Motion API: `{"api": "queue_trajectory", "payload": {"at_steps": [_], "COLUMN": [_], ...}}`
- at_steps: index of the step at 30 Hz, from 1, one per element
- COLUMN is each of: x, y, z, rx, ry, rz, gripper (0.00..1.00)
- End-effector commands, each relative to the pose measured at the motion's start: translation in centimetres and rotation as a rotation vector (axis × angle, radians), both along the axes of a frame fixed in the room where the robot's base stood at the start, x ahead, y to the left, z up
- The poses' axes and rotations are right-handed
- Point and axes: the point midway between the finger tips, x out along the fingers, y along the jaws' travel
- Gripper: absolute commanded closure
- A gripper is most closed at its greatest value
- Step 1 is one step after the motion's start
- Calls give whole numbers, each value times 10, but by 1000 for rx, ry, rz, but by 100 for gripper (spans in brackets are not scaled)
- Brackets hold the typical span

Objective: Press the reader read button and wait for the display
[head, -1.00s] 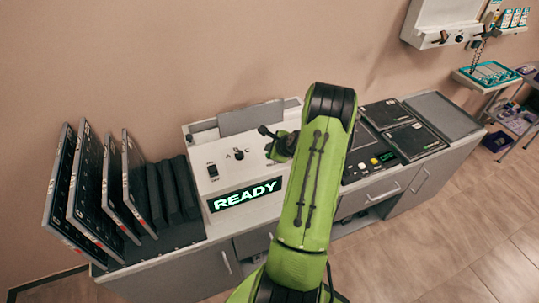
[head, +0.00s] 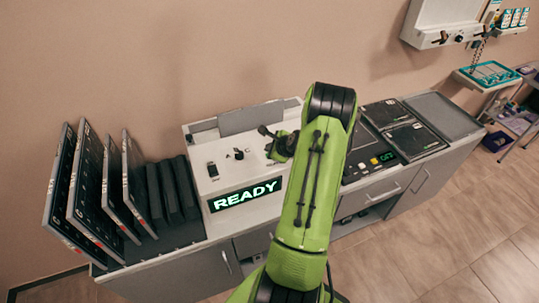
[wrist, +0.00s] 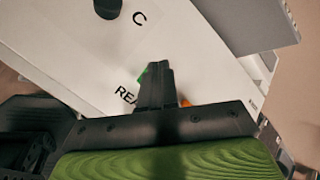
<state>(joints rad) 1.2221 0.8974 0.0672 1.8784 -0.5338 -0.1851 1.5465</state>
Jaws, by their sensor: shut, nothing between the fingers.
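The reader (head: 236,170) is a white box on the counter, with a lit display (head: 245,195) that says READY in green letters. My gripper (head: 264,131) is over the right part of the reader's top, its fingers shut and empty. In the wrist view the shut fingers (wrist: 156,72) reach over the white panel (wrist: 95,60) beside a label that starts "REA". A small green piece (wrist: 143,74), perhaps the read button, shows at the fingers' left edge and is mostly hidden behind them. I cannot tell if the fingers touch it. An orange spot (wrist: 184,103) shows on their right.
Dark upright panels (head: 88,190) stand in a rack at left. A black control unit (head: 376,162) and flat dark plates (head: 415,138) lie right of my arm.

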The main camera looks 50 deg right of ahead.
Motion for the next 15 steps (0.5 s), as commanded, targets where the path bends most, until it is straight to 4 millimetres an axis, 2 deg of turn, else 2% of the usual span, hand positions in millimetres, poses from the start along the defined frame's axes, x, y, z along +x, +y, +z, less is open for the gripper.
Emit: {"api": "queue_trajectory", "payload": {"at_steps": [5, 15], "x": [0, 0], "y": [0, 0], "z": [-9, -8], "rx": [0, 0], "ry": [0, 0], "rz": [0, 0], "gripper": [100, 100]}}
